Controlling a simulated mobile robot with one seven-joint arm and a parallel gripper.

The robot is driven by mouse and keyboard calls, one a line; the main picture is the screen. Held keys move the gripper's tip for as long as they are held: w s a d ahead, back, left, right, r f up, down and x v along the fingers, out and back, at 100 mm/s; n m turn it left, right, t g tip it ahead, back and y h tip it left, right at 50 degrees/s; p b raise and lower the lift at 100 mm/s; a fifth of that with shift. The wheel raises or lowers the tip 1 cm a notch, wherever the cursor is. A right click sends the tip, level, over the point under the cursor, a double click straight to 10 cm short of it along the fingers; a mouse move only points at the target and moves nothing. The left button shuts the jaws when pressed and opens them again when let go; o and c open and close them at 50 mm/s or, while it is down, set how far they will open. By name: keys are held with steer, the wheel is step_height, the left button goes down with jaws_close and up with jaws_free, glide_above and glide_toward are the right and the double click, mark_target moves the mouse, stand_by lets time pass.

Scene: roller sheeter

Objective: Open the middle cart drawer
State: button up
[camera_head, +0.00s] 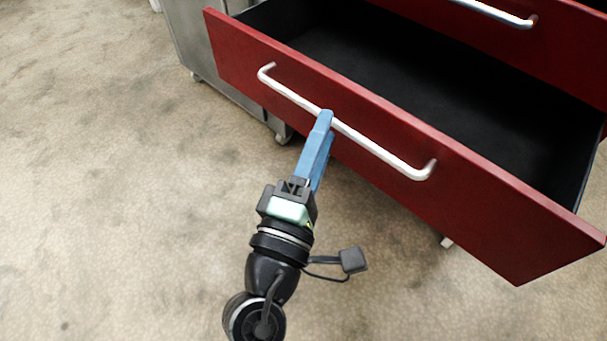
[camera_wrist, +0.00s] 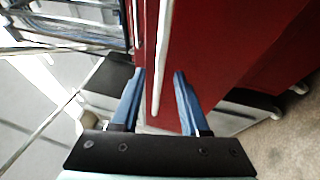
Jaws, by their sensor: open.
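A red drawer (camera_head: 470,195) stands pulled out, its black interior empty where it shows. Its silver bar handle (camera_head: 385,153) runs across the red front. My gripper (camera_head: 325,118) has blue fingers and reaches the handle near its middle in the head view. In the wrist view the handle (camera_wrist: 162,55) passes between the two open fingers of my gripper (camera_wrist: 160,78), with a gap on each side. I cannot tell whether a finger touches the handle.
Another red drawer front (camera_head: 560,45) with a silver handle (camera_head: 497,12) is above and behind the open drawer. A grey metal cabinet (camera_head: 195,40) on casters stands at the upper left. The mottled floor (camera_head: 110,190) at the left is clear.

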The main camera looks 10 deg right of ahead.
steer(key=v, duration=1.2)
steer(key=shift+b, duration=0.4)
steer(key=shift+w, duration=0.1)
